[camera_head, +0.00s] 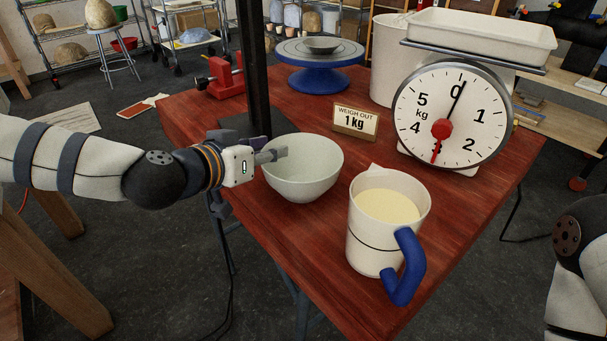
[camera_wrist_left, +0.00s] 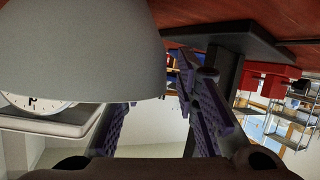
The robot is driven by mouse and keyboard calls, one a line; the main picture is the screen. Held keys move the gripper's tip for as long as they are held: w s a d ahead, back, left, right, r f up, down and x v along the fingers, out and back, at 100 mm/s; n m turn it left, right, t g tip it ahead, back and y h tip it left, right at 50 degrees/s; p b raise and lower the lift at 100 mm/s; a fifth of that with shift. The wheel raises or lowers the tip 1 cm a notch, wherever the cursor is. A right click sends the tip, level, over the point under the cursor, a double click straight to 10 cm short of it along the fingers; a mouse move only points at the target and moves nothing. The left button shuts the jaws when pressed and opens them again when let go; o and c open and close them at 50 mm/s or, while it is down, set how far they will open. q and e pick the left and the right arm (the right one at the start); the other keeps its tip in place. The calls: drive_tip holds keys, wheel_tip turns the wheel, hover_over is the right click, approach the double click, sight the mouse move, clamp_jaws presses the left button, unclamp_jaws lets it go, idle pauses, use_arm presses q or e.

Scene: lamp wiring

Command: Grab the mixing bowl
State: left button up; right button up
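The mixing bowl (camera_head: 312,178) is pale, round and looks empty. It stands upright on the red wooden table, left of the jug. My left gripper (camera_head: 270,153) is at the bowl's left rim, coming in from the left. In the left wrist view, the bowl (camera_wrist_left: 80,55) fills the upper left, and the fingers of the left gripper (camera_wrist_left: 158,90) are spread apart. One finger is partly hidden behind the bowl's wall and the other is outside it, with a gap showing. My right arm shows at the right edge, but its gripper is out of view.
A cream jug (camera_head: 362,232) with a blue handle holds pale contents close to the bowl's right. A dark post (camera_head: 254,75) rises just behind my left gripper.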

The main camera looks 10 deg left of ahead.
use_arm(q)
drive_tip(key=shift+w+r, duration=0.15)
clamp_jaws()
